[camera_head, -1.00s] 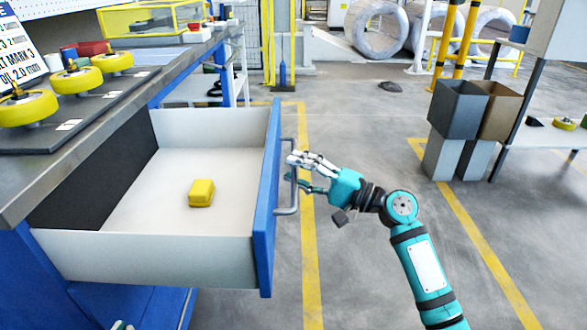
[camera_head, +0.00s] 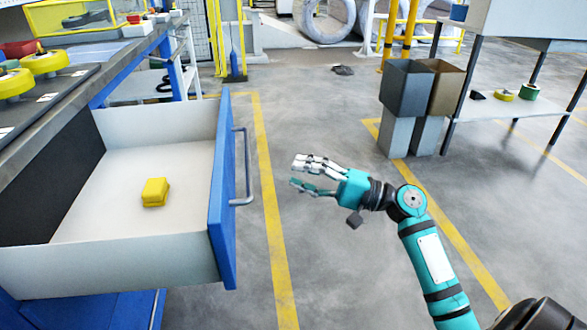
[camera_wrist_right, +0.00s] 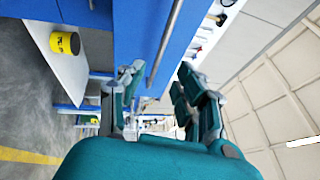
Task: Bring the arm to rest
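My right gripper (camera_head: 296,173) is open and empty, in the air right of the open drawer (camera_head: 222,190). Its fingers point left toward the drawer's grey handle (camera_head: 243,165), with a clear gap between them. In the right wrist view the spread fingers of my right gripper (camera_wrist_right: 160,82) hold nothing, and a grey bar (camera_wrist_right: 166,45) shows beyond them. A yellow block (camera_head: 155,192) lies on the white drawer floor. My left gripper is not in view.
A workbench (camera_head: 75,92) with yellow rolls (camera_head: 45,63) stands at left above the drawer. Dark and brown bins (camera_head: 408,88) and a shelf table (camera_head: 515,108) stand at right. The floor between them is open around my right arm.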

